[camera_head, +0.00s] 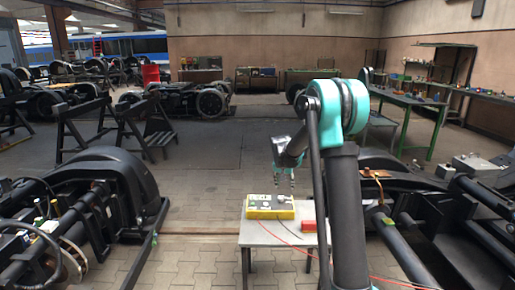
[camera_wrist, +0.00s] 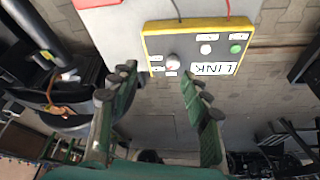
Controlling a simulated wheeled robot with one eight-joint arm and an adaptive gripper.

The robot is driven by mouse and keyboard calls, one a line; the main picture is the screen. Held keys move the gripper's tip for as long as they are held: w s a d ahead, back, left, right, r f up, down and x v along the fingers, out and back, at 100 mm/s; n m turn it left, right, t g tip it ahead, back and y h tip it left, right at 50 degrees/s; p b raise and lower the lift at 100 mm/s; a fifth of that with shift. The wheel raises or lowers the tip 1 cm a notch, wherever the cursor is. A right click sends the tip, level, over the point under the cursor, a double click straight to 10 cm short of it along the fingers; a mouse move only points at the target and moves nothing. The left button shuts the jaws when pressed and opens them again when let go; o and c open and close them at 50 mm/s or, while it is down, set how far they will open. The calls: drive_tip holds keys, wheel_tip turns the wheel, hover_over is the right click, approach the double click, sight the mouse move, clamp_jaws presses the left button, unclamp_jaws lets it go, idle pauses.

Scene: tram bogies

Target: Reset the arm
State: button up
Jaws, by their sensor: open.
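My arm rises in the right half of the head view, and my gripper (camera_head: 284,183) hangs down above a small table. In the wrist view my gripper (camera_wrist: 148,82) shows two dark green fingers spread wide apart with nothing between them. Beyond the fingertips is a yellow-edged box (camera_wrist: 197,47) with a grey top, a silver knob, a white button, a green button and a label reading LINK. The same yellow box (camera_head: 270,207) stands on the small table in the head view. The gripper is above the box and appears apart from it.
The small grey table (camera_head: 260,234) also holds a red block (camera_head: 308,226), and a red cable runs from it to the right. Dark bogies stand at left (camera_head: 100,210) and right. A green workbench (camera_head: 412,103) is at the back right. Paved floor (camera_head: 205,175) left of the table is clear.

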drive_tip(key=s+d+f+n, duration=0.1)
drive_tip(key=s+d+n, duration=0.1)
drive_tip(key=s, duration=1.9)
drive_tip(key=s+d+f+n+y, duration=0.1)
drive_tip(key=s+d+n, duration=0.1)
drive_tip(key=s, duration=2)
drive_tip(key=shift+s+f+y, duration=0.15)
drive_tip(key=shift+f+y, duration=0.15)
drive_tip(key=shift+f, duration=0.1)
